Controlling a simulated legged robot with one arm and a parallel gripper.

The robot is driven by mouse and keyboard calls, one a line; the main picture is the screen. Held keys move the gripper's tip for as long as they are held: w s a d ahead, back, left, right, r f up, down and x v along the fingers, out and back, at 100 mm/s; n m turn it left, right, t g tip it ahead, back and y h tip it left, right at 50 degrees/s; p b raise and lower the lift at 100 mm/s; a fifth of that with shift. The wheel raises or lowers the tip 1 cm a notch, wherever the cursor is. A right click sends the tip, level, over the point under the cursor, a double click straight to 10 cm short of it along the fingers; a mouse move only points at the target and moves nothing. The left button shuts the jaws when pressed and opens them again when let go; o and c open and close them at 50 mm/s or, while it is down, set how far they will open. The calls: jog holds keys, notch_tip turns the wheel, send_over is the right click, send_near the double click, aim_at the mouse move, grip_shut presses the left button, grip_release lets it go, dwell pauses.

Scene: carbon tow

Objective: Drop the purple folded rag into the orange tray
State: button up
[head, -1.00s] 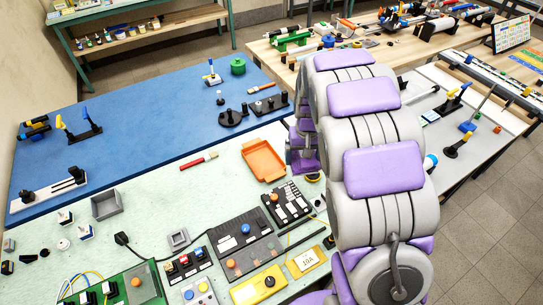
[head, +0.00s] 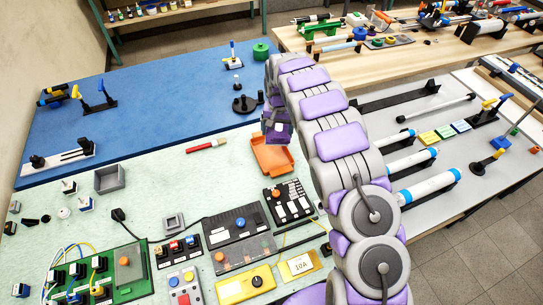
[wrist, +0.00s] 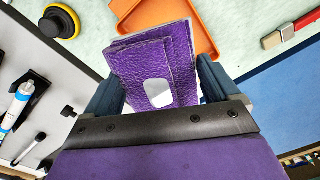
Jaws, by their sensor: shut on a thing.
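The purple folded rag (wrist: 150,62), with a white patch on it, is between the fingers of my gripper (wrist: 155,90) in the wrist view. My gripper is shut on it. The orange tray (wrist: 212,18) lies just beyond the rag in the wrist view, and the rag covers part of it. In the head view, the orange tray (head: 273,160) lies on the pale green mat, and my gripper (head: 277,135) is over its back edge. The rag cannot be made out clearly in the head view.
A red-handled brush (head: 206,146) lies left of the tray. A grey open box (head: 109,179) is further left. A black-and-yellow round pad (wrist: 60,21) lies near the tray.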

jog(key=shift+d+f, duration=0.2)
jog(key=shift+f, duration=0.5)
jog(key=f, duration=0.1)
jog(key=f+b, duration=0.1)
jog(key=f, duration=0.1)
jog(key=f+b, duration=0.1)
jog(key=shift+a+f, duration=0.25)
jog(key=shift+a, duration=0.05)
jog(key=o, duration=1.3)
jog(key=shift+a, duration=0.6)
jog(key=r+p, duration=0.2)
jog(key=r, duration=1.5)
jog(key=shift+d+r+p, duration=0.1)
jog(key=shift+d+p, duration=0.1)
jog(key=shift+p, duration=0.2)
jog(key=shift+a, duration=0.15)
